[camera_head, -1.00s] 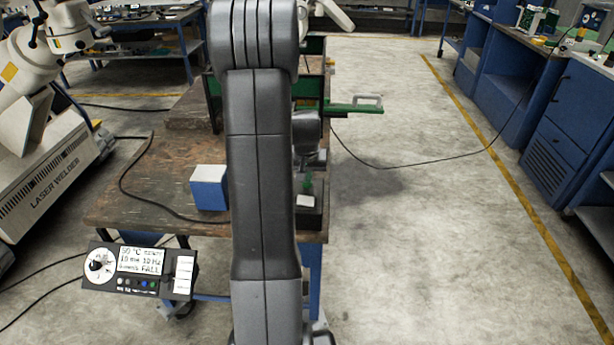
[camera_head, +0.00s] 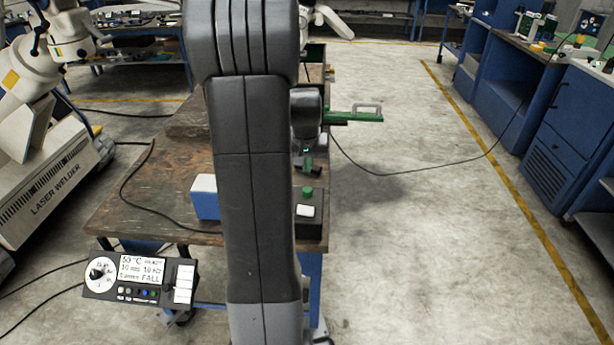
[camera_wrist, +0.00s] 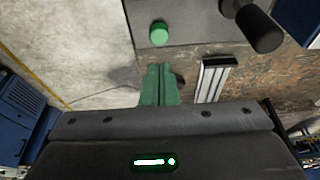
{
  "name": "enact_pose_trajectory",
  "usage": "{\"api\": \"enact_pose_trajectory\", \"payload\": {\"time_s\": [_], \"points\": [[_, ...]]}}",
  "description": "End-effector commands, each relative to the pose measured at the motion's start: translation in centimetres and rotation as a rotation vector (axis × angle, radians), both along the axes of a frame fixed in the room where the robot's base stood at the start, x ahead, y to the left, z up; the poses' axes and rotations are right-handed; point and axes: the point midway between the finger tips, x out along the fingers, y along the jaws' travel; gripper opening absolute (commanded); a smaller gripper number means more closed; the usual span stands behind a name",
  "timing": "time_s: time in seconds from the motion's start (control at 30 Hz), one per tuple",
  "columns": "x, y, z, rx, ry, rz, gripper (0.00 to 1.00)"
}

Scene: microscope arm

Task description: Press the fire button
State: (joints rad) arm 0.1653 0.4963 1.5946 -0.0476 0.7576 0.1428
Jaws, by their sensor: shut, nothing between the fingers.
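A round green button (camera_head: 307,192), which I take to be the fire button, stands on a dark box (camera_head: 312,228) with a white label at the bench's near right corner. In the wrist view the button (camera_wrist: 158,33) sits on the grey box top, just beyond my fingertips. My gripper (camera_head: 308,168) has green fingers closed together with nothing between them. It is above and behind the button in the head view, with a visible gap. The fingers (camera_wrist: 158,72) point toward the button in the wrist view and do not cover it.
A blue and white box (camera_head: 205,198) is on the worn bench (camera_head: 140,195), left of my arm. A control panel (camera_head: 140,280) with dial and display is at the bench front. A black cylinder (camera_wrist: 260,27) stands right of the button in the wrist view. Floor at right is clear.

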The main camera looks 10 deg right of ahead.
Motion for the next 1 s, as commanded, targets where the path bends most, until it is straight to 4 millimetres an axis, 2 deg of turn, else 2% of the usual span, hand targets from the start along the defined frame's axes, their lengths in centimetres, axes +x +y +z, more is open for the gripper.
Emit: {"api": "enact_pose_trajectory", "payload": {"time_s": [0.13, 0.3, 1.0], "points": [[-0.5, 0.2, 2.4, -0.001, -0.006, 0.0, 0.0], [-1.0, 0.3, 3.8, -0.001, -0.004, 0.0, 0.0], [-1.1, 0.3, 4.1, -0.001, -0.003, 0.001, 0.0]]}}
